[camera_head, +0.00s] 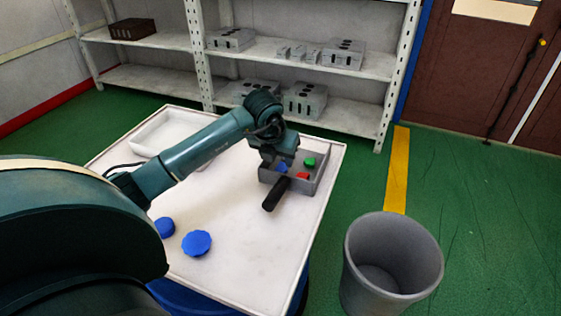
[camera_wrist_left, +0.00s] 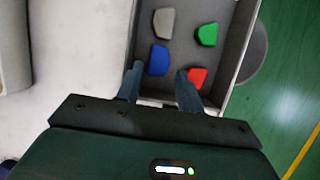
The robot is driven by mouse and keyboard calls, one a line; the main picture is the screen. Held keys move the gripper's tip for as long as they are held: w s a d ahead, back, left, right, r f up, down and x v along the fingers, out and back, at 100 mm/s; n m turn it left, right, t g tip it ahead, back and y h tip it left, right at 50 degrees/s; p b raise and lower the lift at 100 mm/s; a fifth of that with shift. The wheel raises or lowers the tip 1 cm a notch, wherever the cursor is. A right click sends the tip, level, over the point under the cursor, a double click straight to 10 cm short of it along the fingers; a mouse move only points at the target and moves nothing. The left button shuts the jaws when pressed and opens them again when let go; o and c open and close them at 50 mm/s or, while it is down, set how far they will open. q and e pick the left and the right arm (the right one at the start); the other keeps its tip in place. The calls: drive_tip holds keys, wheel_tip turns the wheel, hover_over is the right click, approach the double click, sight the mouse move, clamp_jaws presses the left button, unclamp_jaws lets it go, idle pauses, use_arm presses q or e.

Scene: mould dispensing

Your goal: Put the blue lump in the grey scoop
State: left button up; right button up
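The grey scoop (camera_head: 305,187) is a shallow box with a black handle (camera_head: 276,194), on the right part of the white table. The blue lump (camera_wrist_left: 158,60) lies inside the scoop (camera_wrist_left: 183,48), and it also shows in the head view (camera_head: 281,168). A grey lump (camera_wrist_left: 164,23), a green lump (camera_wrist_left: 207,34) and a red lump (camera_wrist_left: 198,77) are in the scoop too. My left gripper (camera_wrist_left: 160,72) is over the scoop with its fingers apart, the blue lump just ahead of and between the fingertips. No grip on it shows. My right gripper is not in view.
A white tray (camera_head: 150,142) sits at the table's back left. Two blue round knobs (camera_head: 197,243) lie on the table's front. A grey bin (camera_head: 392,258) stands on the floor to the right. Shelves (camera_head: 275,48) with grey blocks stand behind. The table's middle is clear.

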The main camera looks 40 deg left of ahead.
use_arm(q)
drive_tip(key=v, duration=0.8)
drive_tip(key=shift+s+r, duration=0.15)
drive_tip(key=shift+r, duration=0.2)
